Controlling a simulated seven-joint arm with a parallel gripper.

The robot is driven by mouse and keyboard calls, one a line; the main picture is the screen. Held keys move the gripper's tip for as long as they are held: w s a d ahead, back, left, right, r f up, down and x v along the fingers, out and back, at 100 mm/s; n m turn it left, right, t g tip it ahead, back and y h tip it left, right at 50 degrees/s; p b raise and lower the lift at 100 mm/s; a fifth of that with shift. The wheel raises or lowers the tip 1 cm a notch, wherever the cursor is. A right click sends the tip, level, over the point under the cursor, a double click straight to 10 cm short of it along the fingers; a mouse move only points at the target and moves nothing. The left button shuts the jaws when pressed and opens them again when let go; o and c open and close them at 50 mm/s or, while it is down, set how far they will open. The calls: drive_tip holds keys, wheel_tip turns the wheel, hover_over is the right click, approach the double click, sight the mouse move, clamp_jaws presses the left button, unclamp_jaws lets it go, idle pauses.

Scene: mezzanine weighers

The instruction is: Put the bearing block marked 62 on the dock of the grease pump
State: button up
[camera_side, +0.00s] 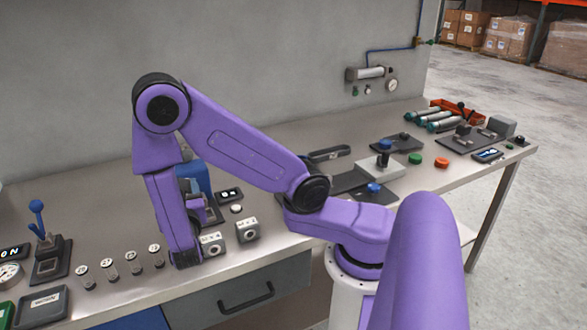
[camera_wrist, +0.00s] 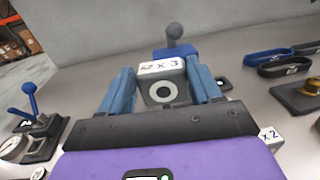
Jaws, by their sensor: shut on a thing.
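In the wrist view my gripper (camera_wrist: 161,84) is shut on a grey bearing block (camera_wrist: 146,92) with a round bore and a white label on top. The label ends in "x 3"; its first characters are not clear to me. Just beyond it is a blue body with a grey knobbed lever (camera_wrist: 174,33), possibly the grease pump; its dock is hidden behind the held block. The blue body (camera_side: 198,178) also shows behind my wrist in the side view, where my fingers and the held block are mostly hidden.
Two more labelled blocks (camera_side: 246,230) (camera_side: 212,244) stand right of my wrist. Several small cylinders (camera_side: 133,261) stand to its left, beside a blue-knobbed lever (camera_side: 47,246), a gauge (camera_side: 9,274) and a dark tray (camera_side: 42,304). Further right are a dark strap-like loop (camera_side: 328,154) and coloured knobs.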

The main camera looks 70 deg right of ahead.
wheel_tip(320, 180, up, 10)
drive_tip(key=s+d+m+g+h, duration=0.1)
drive_tip(key=s+d+m+g, duration=0.25)
drive_tip(key=d, duration=0.75)
drive_tip(key=s+d+m+g+h, duration=0.2)
drive_tip(key=s+d+g, duration=0.15)
drive_tip(key=d, duration=0.75)
drive_tip(key=s+d+m+g+h, duration=0.1)
drive_tip(key=s+d+m+g, duration=0.2)
drive_tip(key=d, duration=0.8)
wheel_tip(320, 180, down, 10)
drive_tip(key=g, duration=0.1)
drive_tip(key=shift+n, duration=0.45)
drive_tip(key=w+d+f, duration=0.4)
drive_tip(key=d+f, duration=0.1)
drive_tip(key=w+d+f, duration=0.4)
drive_tip(key=w+f, duration=0.1)
drive_tip(key=shift+w+d+f, duration=0.1)
drive_tip(key=shift+w+d, duration=0.2)
drive_tip(key=shift+d, duration=0.1)
drive_tip(key=shift+w+f, duration=0.1)
drive_tip(key=shift+f, duration=1.5)
